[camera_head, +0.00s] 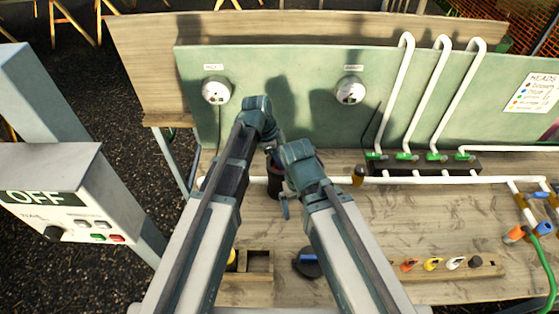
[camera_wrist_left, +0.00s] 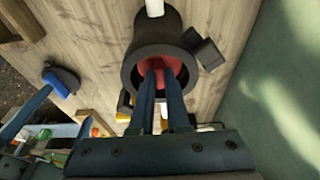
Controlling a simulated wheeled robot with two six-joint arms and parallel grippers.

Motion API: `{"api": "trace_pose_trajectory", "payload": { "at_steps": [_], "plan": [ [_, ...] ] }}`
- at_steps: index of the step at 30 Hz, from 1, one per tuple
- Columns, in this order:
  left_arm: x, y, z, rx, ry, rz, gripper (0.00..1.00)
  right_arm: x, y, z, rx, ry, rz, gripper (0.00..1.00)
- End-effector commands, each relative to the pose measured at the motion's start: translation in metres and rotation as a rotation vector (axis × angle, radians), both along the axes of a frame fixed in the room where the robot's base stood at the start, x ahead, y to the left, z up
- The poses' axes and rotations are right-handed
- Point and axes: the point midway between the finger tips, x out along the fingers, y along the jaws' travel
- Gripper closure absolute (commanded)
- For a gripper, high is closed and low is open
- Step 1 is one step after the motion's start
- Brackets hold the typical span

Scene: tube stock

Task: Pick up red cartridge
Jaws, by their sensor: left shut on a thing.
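The red cartridge (camera_wrist_left: 172,70) sits inside a dark round holder (camera_wrist_left: 130,75), seen in the left wrist view; only part of its red surface shows. My left gripper (camera_wrist_left: 160,75) reaches into the holder with both fingers and is shut on the red cartridge. In the head view the dark holder (camera_head: 275,186) stands on the bench just below my left gripper (camera_head: 271,153), and the arms partly cover it. My right gripper (camera_head: 286,206) is close beside the holder on the near side; its fingers are mostly hidden by its own wrist.
A green panel (camera_head: 300,115) with two round gauges stands behind the bench. White pipes (camera_head: 440,180) run along the bench to the right. A rack (camera_head: 450,269) of coloured cartridges, a dark disc with a blue part (camera_head: 307,264) and a wooden box (camera_head: 259,262) are nearer.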

Motion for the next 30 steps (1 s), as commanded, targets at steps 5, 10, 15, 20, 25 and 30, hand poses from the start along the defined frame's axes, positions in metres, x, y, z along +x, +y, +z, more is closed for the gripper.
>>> {"api": "trace_pose_trajectory", "payload": {
  "at_steps": [5,10,15,20,25,30],
  "plan": [
    [0.000,0.000,0.025,0.000,0.000,0.000,1.00,0.000,0.000,0.025,0.000,0.000,0.000,0.00],
    [0.000,0.000,0.045,0.000,0.000,0.000,1.00,0.000,0.000,0.045,0.001,0.000,-0.002,0.00],
    [0.000,0.000,0.065,0.000,0.000,0.000,1.00,0.000,0.000,0.065,0.001,0.000,-0.007,0.00],
    [0.000,0.000,0.084,0.000,0.000,0.000,1.00,0.000,0.000,0.084,0.002,-0.001,-0.011,0.00],
    [0.000,0.000,0.105,0.000,0.000,0.000,1.00,0.000,0.000,0.105,0.002,-0.001,-0.015,0.00],
    [0.000,0.000,0.127,0.000,0.000,0.000,1.00,0.000,0.000,0.127,0.002,0.000,-0.013,0.00]
  ]
}}
